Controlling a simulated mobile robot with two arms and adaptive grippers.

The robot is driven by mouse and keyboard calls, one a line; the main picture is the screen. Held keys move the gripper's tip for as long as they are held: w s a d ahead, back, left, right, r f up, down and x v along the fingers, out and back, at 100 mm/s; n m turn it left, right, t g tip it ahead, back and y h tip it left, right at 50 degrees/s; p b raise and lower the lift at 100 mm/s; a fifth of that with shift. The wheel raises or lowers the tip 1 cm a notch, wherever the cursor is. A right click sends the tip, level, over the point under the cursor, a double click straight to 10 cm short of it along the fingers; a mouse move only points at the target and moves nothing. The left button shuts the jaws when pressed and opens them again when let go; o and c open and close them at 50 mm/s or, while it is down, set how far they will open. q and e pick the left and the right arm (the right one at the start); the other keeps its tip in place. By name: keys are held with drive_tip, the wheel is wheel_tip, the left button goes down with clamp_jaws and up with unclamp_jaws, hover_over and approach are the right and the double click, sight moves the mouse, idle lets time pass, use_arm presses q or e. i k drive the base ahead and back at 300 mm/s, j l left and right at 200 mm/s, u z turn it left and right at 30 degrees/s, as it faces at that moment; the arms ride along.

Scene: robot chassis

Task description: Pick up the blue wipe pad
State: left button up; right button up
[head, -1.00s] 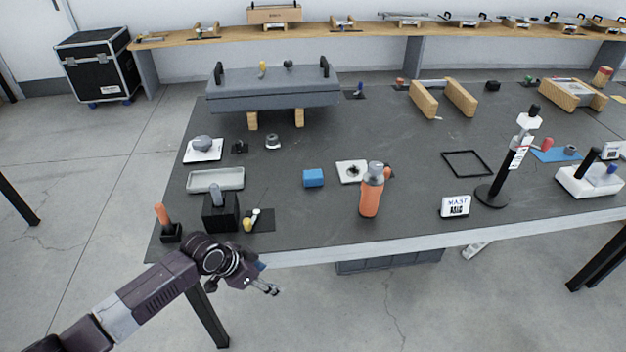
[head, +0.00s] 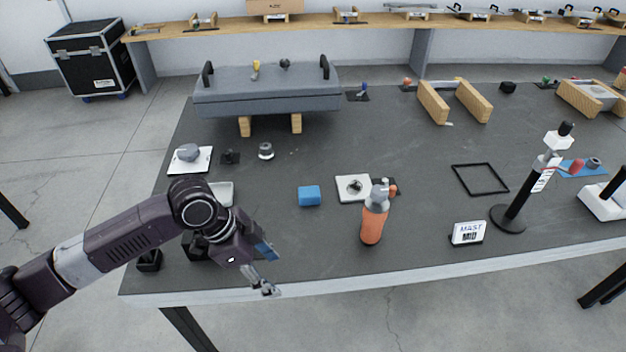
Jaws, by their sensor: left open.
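The blue wipe pad (head: 309,196) is a small blue block lying on the dark table top, left of the white square plate (head: 353,188). My left gripper (head: 268,276) is open and empty, over the table's front edge. It is nearer to me than the pad and to its left, clearly apart from it. My right gripper does not show.
An orange bottle (head: 374,222) stands right of the pad, toward the front edge. My left arm partly hides a grey tray (head: 222,194) and black holders. A grey chassis block (head: 266,91) sits behind on wooden blocks. A sign (head: 467,233) and a mast (head: 533,185) stand at right.

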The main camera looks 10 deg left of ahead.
sight(307, 194)
drive_tip(key=i, duration=1)
